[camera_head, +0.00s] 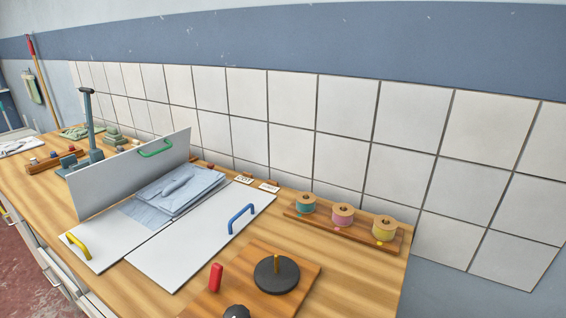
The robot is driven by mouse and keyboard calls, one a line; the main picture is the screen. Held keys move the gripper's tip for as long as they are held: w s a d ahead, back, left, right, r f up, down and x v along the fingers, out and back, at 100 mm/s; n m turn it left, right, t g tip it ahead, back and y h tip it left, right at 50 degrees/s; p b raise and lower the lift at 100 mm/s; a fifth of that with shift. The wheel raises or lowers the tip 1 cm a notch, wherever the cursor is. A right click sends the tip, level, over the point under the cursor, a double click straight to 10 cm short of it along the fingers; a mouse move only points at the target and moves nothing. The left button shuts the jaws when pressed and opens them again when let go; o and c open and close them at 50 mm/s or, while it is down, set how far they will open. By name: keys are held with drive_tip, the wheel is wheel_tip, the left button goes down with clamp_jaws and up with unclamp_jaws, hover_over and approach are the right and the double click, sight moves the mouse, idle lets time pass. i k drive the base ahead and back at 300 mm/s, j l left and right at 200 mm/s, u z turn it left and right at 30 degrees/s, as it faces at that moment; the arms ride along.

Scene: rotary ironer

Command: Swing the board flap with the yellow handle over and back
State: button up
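The white board flap with the yellow handle (104,236) lies flat on the worktop at the front left. Its yellow handle (78,244) arches up near its left edge. A white flap with a green handle (118,182) stands steeply upright just behind it, and the green handle (155,148) is at its top edge. A white flap with a blue handle (190,245) lies flat to the right, with the blue handle (241,217) near its right edge. Pale blue folded cloth (182,190) lies on the board between the flaps. My gripper is not in view.
A wooden base with a black disc (276,278) and a red grip (215,277) is at the front right. A spool rack (343,218) stands along the tiled wall. A grey post stand (90,125) is behind the upright flap. Drawers line the worktop's front.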

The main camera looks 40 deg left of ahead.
sight(104, 239)
drive_tip(key=u, duration=1.25)
